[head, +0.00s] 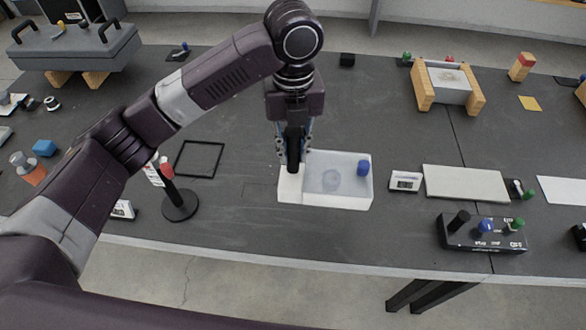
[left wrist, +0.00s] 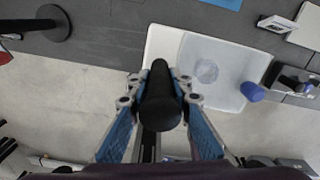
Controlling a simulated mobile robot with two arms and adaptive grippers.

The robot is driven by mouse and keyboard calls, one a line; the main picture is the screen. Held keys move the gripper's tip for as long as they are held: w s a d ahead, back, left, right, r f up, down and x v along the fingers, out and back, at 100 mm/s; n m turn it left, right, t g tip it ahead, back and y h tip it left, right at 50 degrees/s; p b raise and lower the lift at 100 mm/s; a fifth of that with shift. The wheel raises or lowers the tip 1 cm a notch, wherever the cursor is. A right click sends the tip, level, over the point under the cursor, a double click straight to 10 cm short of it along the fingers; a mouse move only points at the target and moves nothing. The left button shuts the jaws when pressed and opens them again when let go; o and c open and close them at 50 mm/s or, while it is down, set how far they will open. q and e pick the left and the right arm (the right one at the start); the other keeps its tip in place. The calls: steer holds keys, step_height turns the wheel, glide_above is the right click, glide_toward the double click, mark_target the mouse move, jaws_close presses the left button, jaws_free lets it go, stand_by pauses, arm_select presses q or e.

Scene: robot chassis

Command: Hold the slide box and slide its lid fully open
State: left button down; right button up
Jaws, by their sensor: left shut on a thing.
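The slide box (head: 325,201) is a white box on the dark table, in the middle of the head view. Its lid (head: 342,180) is a pale translucent panel covering most of the top, with a blue knob (head: 363,168) at the right end. The box also shows in the left wrist view (left wrist: 162,45), with the blue knob (left wrist: 253,92) at its right. My left gripper (head: 293,158) is over the box's left end, shut on a black upright handle (left wrist: 160,100) there. The handle's foot is hidden. My right gripper is not in view.
A small white display block (head: 405,181) and a pale flat panel (head: 466,184) lie right of the box. A black block with knobs (head: 483,232) stands at front right. A black post on a round base (head: 180,205) stands left.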

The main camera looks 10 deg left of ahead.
arm_select(q)
steer(key=shift+r, duration=0.85)
steer(key=shift+r+p, duration=0.1)
steer(key=shift+p, duration=0.5)
steer(key=shift+f, duration=0.2)
step_height(320, 180, down, 19)
steer(key=b, duration=0.6)
stand_by(0.7)
steer(key=shift+f, duration=0.35)
stand_by(0.4)
steer(key=shift+f, duration=0.1)
stand_by(0.7)
